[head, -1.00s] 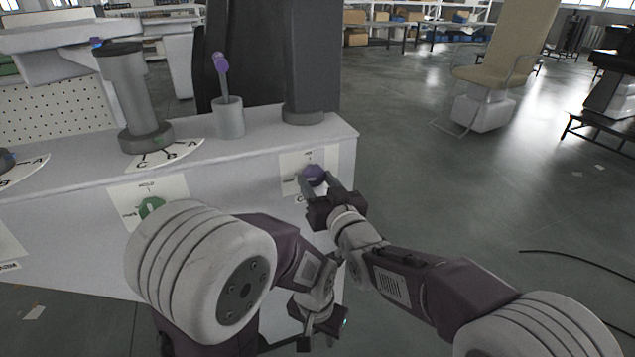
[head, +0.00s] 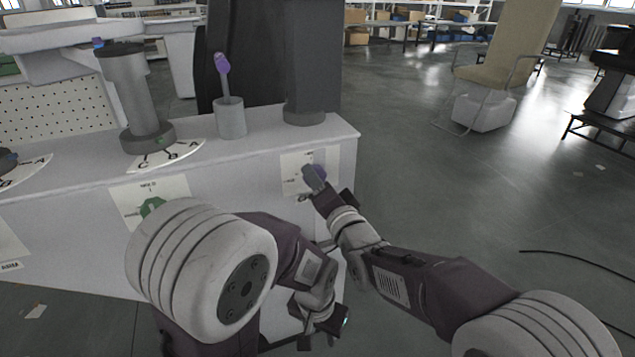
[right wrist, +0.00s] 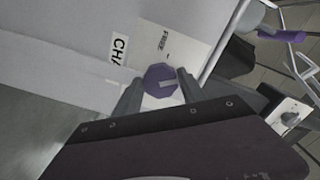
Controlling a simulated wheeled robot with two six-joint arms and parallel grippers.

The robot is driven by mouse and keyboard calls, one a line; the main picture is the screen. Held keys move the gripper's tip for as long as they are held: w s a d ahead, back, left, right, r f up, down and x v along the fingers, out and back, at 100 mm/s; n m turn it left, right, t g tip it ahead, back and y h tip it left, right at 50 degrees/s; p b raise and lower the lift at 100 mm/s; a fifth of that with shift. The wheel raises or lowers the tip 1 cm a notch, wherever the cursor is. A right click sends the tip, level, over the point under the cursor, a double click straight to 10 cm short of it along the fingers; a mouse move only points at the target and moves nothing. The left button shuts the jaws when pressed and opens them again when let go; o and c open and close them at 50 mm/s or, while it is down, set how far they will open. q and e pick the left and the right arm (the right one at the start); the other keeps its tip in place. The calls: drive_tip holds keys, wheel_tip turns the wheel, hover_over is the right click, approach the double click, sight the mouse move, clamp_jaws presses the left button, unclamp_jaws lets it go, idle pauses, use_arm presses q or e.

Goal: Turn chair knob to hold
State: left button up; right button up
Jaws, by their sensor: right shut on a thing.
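The purple chair knob (right wrist: 158,74) sits on a white label plate (right wrist: 176,40) on the front of the grey cabinet. In the right wrist view it lies between the two fingers of my right gripper (right wrist: 159,90), which is shut on it. A grey pointer bar shows on its face. In the head view a finger of my right gripper (head: 315,181) covers most of the knob (head: 320,171), and its plate's words are partly hidden. My left gripper (head: 322,322) hangs low in front of the cabinet, away from the knob; its jaw state is unclear.
A green knob (head: 151,206) is on another plate to the left, partly behind my left arm. On the cabinet top (head: 262,135) stand a grey column (head: 131,95), a purple-tipped lever (head: 223,66) and a dark column (head: 311,60).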

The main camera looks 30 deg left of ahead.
use_arm(q)
drive_tip(key=shift+r, duration=0.1)
use_arm(e)
drive_tip(key=m, duration=0.6)
drive_tip(key=shift+m, duration=0.3)
idle(0.4)
drive_tip(key=o, duration=1.4)
drive_tip(key=shift+c, duration=0.2)
